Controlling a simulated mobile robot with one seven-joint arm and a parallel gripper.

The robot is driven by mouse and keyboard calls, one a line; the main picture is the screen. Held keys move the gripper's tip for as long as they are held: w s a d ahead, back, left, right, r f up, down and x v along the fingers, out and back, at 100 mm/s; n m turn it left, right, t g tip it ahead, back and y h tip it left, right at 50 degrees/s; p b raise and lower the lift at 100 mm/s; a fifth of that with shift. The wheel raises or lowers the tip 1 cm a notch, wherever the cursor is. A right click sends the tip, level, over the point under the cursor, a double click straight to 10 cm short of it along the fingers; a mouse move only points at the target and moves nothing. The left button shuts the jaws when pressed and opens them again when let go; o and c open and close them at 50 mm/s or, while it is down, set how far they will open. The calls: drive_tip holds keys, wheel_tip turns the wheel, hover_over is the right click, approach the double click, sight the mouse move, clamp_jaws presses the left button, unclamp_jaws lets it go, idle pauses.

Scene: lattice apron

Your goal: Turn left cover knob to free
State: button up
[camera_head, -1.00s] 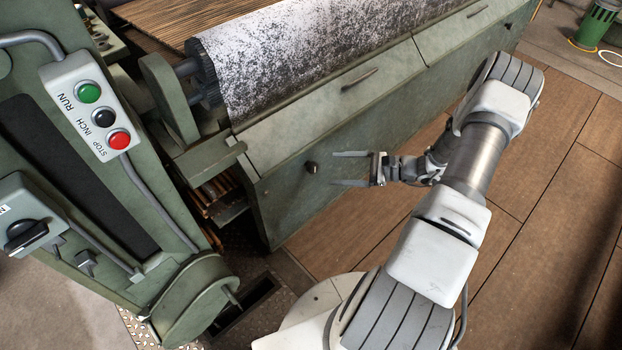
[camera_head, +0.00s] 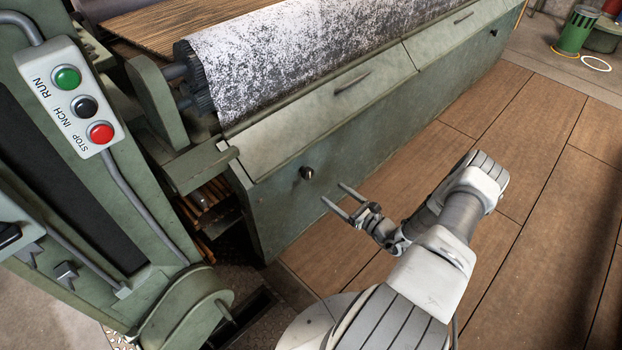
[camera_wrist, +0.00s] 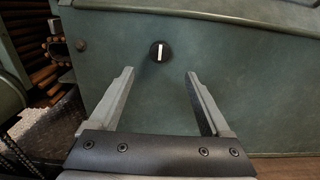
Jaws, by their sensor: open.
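The left cover knob (camera_head: 306,173) is a small dark round knob on the green front panel of the machine, near its left end. In the wrist view the knob (camera_wrist: 159,51) shows a white line that stands about upright. My gripper (camera_head: 334,195) is open and empty, to the right of the knob and a little lower in the head view, apart from it. In the wrist view my gripper (camera_wrist: 160,73) has its fingers spread to either side below the knob, with nothing between them. A second dark knob (camera_head: 494,33) sits at the panel's far right end.
The green cover (camera_head: 320,105) with handles runs above the panel, under a speckled roller (camera_head: 290,55). A control box (camera_head: 70,100) with green, black and red buttons stands at left. A green bin (camera_head: 575,32) is far right. The wooden floor (camera_head: 500,100) is clear.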

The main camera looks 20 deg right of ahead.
sight(310, 175)
drive_tip(key=b+x, duration=0.2)
drive_tip(key=x, duration=0.8)
drive_tip(key=shift+f+b, duration=0.15)
drive_tip(key=shift+b, duration=0.15)
drive_tip(key=shift+w+a, duration=0.25)
drive_tip(key=shift+w, duration=0.35)
clamp_jaws()
